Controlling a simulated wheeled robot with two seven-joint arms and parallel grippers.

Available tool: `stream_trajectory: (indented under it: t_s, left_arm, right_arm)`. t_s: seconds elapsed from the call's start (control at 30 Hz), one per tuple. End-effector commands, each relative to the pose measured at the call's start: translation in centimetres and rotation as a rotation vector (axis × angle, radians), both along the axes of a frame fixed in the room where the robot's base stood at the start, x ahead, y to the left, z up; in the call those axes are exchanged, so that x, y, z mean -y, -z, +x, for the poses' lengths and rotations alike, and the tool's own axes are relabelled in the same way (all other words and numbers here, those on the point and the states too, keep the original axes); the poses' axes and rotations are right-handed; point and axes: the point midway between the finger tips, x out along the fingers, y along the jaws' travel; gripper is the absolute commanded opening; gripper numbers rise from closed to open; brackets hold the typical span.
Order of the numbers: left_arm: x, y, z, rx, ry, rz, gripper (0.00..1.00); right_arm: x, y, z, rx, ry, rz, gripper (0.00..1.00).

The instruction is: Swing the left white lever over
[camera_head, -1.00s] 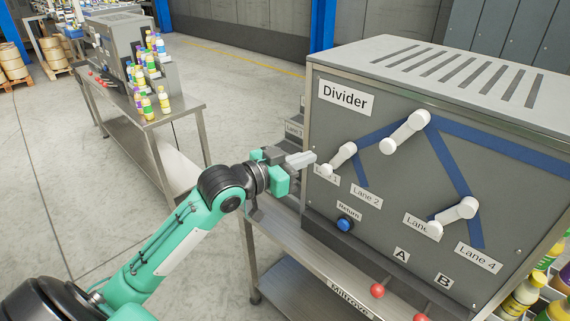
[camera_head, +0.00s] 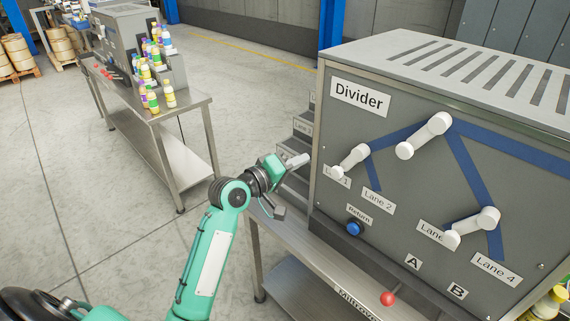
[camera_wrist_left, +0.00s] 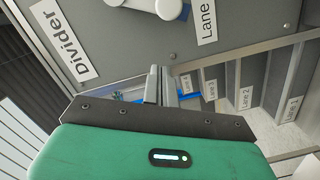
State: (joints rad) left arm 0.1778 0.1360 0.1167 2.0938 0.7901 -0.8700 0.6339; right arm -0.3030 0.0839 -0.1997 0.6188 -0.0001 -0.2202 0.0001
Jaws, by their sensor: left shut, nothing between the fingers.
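The left white lever (camera_head: 351,160) is on the grey Divider panel (camera_head: 400,215). It tilts, with its round knob low at the left, partly over the Lane 1 label. My left gripper (camera_head: 304,159) is shut and empty. It is just left of the knob, beside the panel's left edge, with a gap between them in the picture. In the left wrist view the closed fingers (camera_wrist_left: 160,85) point along the panel edge, and part of a white lever (camera_wrist_left: 155,6) shows at the top. My right gripper is not in view.
Two more white levers, an upper one (camera_head: 424,135) and a lower right one (camera_head: 474,227), sit on blue stripes. A blue Return button (camera_head: 354,229) and a red knob (camera_head: 388,298) are below. Open floor (camera_head: 110,210) lies left of the machine's bench.

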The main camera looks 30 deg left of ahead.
Motion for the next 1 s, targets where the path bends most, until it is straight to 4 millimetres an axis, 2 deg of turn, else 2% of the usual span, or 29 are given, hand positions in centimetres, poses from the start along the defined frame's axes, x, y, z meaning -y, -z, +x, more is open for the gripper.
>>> stream_trajectory:
  t_s: [0.1,0.17,0.3,0.47,1.0]
  left_arm:
    - [1.2,-0.2,2.4,-0.001,0.002,-0.003,0.0]
    - [1.8,-0.1,3.1,0.0,0.002,-0.001,0.0]
    - [3.7,1.1,2.5,-0.002,0.002,-0.002,0.0]
    - [4.7,1.8,2.3,-0.001,0.001,0.002,0.0]
    - [4.9,2.0,2.2,-0.004,0.001,-0.01,0.0]
  right_arm:
    - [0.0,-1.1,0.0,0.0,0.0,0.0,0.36]
    - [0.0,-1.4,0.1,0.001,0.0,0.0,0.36]
    - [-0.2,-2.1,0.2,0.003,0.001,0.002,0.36]
    - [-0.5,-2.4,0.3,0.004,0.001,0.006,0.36]
    - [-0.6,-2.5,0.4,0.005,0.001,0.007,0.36]
